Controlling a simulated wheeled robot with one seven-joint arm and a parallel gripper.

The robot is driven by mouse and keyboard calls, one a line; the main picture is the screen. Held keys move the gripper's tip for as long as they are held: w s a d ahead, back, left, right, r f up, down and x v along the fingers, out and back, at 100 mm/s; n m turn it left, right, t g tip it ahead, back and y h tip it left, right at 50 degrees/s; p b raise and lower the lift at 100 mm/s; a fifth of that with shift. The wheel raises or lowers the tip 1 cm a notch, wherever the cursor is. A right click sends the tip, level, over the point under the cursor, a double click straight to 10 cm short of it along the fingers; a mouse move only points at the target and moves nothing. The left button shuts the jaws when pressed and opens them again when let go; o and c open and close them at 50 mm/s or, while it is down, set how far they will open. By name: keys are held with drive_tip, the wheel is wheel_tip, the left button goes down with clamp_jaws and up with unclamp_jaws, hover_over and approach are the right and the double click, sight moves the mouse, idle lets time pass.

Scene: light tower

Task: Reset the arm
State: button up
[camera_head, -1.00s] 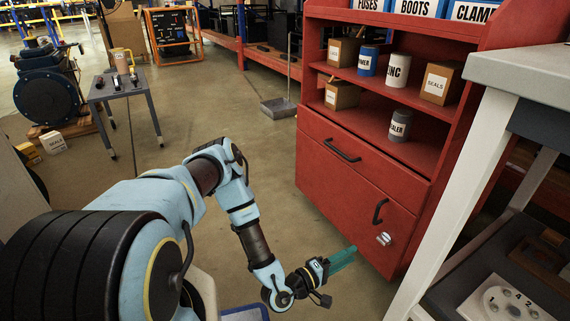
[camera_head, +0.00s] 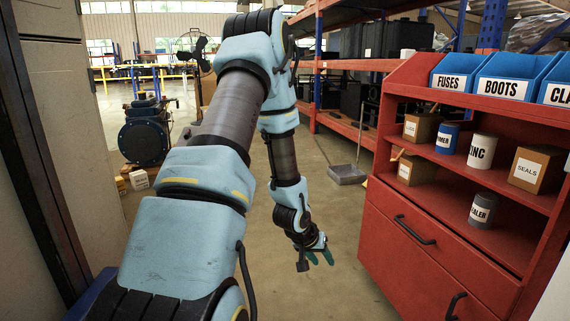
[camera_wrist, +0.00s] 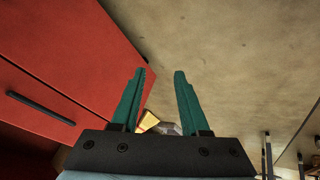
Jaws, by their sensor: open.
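My gripper (camera_head: 318,256) hangs at the end of my blue and black arm, left of the red cabinet and above the concrete floor in the head view. In the wrist view my gripper (camera_wrist: 160,100) shows two teal fingers spread apart with nothing between their tips. The fingers point at bare floor.
The red cabinet (camera_head: 400,262) has drawers with dark handles and shelves of cans and boxes. Blue bins (camera_head: 503,88) stand on top. A dustpan (camera_head: 347,174) lies on the floor behind. A black machine (camera_head: 145,138) stands at the back left.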

drive_tip(key=s+a+r+n+y, duration=0.1)
drive_tip(key=s+a+r+y, duration=0.3)
drive_tip(key=a+r, duration=0.8)
drive_tip(key=s+a+r+n+g, duration=0.1)
drive_tip(key=s+a+r+g, duration=0.1)
drive_tip(key=s+a+r, duration=0.45)
drive_tip(key=s+r+p, duration=0.1)
drive_tip(key=r+p, duration=1.6)
drive_tip(key=r, duration=0.1)
drive_tip(key=s+d+r+p, duration=0.1)
drive_tip(key=s+r+p, duration=0.1)
drive_tip(key=r+p, duration=1.6)
drive_tip(key=shift+d, duration=0.25)
